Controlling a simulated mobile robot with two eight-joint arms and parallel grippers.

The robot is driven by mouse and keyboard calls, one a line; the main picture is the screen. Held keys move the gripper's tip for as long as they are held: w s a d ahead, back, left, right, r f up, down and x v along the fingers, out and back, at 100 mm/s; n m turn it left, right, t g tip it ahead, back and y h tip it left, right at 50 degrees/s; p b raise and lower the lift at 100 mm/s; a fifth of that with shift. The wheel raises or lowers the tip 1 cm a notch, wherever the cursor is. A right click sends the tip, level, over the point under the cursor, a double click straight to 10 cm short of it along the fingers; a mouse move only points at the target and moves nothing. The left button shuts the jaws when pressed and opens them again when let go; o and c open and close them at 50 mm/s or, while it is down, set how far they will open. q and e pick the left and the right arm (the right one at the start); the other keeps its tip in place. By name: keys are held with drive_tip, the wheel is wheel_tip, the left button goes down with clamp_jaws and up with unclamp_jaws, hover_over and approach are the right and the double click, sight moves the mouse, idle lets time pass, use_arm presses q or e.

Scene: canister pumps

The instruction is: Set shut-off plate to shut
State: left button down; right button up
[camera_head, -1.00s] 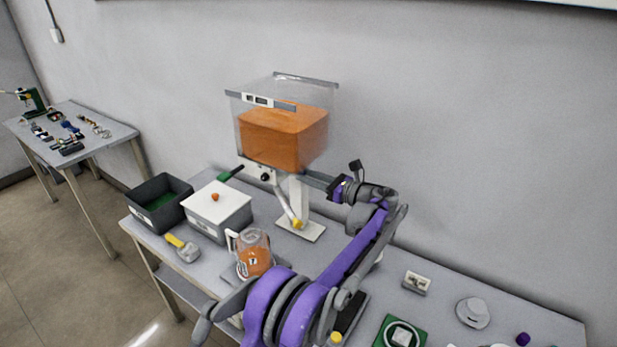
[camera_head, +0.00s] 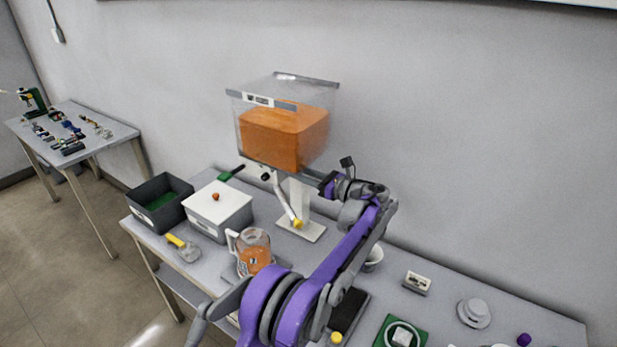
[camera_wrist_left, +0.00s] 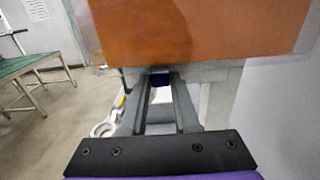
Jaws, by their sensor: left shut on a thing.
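The clear hopper (camera_head: 283,135) with orange contents stands on a white post above the table; its lower part fills the top of the left wrist view (camera_wrist_left: 200,28). The shut-off plate (camera_head: 311,176) is a grey strip at the right underside of the hopper, with only a short piece showing outside. My left gripper (camera_head: 323,182) is at this outer end, shut on the plate and close to the hopper. In the left wrist view its fingers (camera_wrist_left: 160,88) reach under the hopper's lower edge, with a small dark blue piece between their tips. My right gripper is not in view.
A pitcher with orange contents (camera_head: 254,252) stands below the hopper. A white-lidded box (camera_head: 219,212), a dark bin (camera_head: 160,200) and a yellow-handled tool (camera_head: 182,246) are to the left. Small parts lie on the right of the table. The wall is close behind.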

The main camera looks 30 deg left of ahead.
use_arm(q)
drive_tip(key=shift+a+r, duration=0.1)
drive_tip(key=shift+a, duration=0.25)
drive_tip(key=c, duration=1.1)
unclamp_jaws()
drive_tip(key=o, duration=0.5)
drive_tip(key=shift+a, duration=0.15)
drive_tip(key=shift+c, duration=0.2)
drive_tip(key=d+b, duration=0.1)
drive_tip(key=d, duration=1)
drive_tip(key=shift+s, duration=0.4)
